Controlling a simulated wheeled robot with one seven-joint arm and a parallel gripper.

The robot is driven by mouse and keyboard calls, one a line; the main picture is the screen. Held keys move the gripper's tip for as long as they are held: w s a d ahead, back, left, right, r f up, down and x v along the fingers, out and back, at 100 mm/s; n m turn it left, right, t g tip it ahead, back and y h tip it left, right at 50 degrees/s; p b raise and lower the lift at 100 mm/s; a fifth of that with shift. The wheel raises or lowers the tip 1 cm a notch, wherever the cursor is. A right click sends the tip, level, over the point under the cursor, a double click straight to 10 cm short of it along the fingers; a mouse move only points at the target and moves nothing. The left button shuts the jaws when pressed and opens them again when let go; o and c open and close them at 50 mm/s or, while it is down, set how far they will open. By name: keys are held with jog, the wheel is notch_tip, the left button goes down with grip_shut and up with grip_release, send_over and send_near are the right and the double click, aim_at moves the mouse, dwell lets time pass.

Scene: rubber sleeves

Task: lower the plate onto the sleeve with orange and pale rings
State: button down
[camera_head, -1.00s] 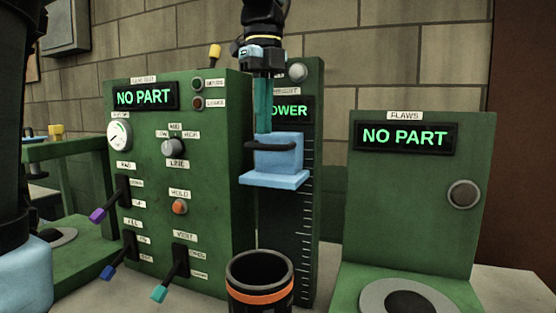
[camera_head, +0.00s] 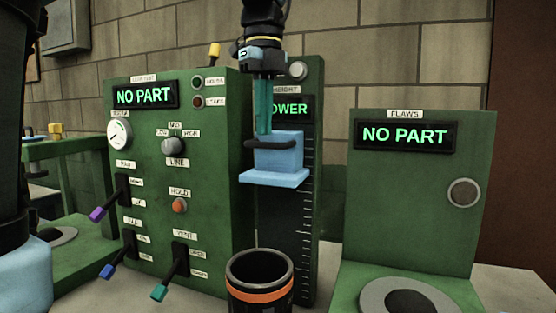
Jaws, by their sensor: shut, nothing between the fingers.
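The sleeve (camera_head: 260,297) stands upright at the bottom centre, black with an orange ring. Its top is open and its lower end is cut off by the picture edge; I cannot make out pale rings. The light blue plate (camera_head: 274,178) is on a block with a dark handle bar (camera_head: 270,145), in front of the height post. It hangs above the sleeve with a clear gap. My gripper (camera_head: 263,130) points down with its teal fingers shut and empty, tips at the handle bar. I cannot tell whether they touch it.
The height post (camera_head: 311,210) has a scale and a display partly hidden by my gripper, reading "OWER". A green leak-test panel (camera_head: 216,220) with levers stands left. The flaws station (camera_head: 417,180) stands right, showing "NO PART".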

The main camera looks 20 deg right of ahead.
aim_at(264, 163)
notch_tip(264, 163, down, 16)
jog(key=b, duration=1)
dwell(1.3)
dwell(0.3)
notch_tip(264, 163, up, 8)
jog(key=p, duration=0.7)
jog(key=shift+f, duration=0.1)
dwell(0.5)
